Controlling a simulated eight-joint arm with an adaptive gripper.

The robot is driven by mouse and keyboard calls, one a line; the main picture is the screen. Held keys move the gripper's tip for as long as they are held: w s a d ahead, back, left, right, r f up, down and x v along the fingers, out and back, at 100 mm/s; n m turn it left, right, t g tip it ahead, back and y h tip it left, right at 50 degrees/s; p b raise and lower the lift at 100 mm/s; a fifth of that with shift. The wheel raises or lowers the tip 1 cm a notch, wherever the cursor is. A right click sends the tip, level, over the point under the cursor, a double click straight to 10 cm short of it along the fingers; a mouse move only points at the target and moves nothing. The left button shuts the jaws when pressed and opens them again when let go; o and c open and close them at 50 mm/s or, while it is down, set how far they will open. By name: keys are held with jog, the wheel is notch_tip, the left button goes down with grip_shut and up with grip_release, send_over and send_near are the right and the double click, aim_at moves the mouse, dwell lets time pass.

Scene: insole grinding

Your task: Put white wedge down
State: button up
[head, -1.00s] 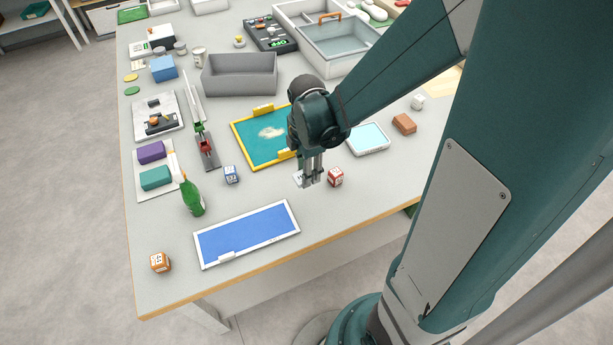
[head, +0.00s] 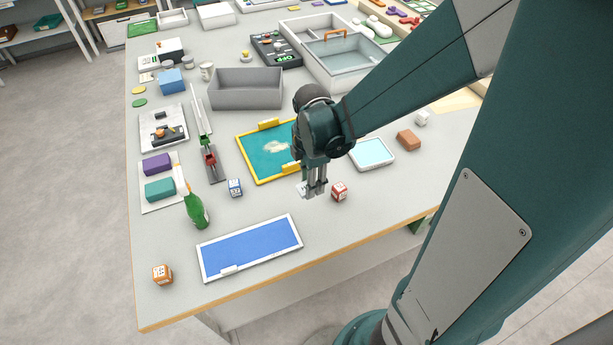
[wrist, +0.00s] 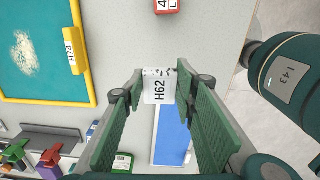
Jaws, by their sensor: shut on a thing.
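The white wedge (wrist: 158,90), marked H62, sits between my fingertips in the wrist view. In the head view only a small white part of it (head: 302,189) shows beside the fingers, low over the table. My gripper (head: 315,190) points down and is shut on the wedge; its two green fingers flank it in the wrist view (wrist: 160,82). I cannot tell whether the wedge touches the tabletop.
A blue die (head: 235,187) stands left. Bare table (head: 275,195) lies between.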

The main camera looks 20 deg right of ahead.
jog(key=shift+w, duration=0.15)
jog(key=w+d+r+p, duration=0.1)
jog(key=w+d+p, duration=0.1)
jog(key=w, duration=2.7)
jog(key=shift+w+m, duration=0.35)
jog(key=shift+m, duration=0.05)
send_over(284, 146)
jog(key=shift+a+f, duration=0.1)
jog(key=shift+f, duration=3)
jog(key=shift+f+b, duration=0.45)
jog(key=shift+f, duration=1.4)
jog(key=shift+f, duration=0.15)
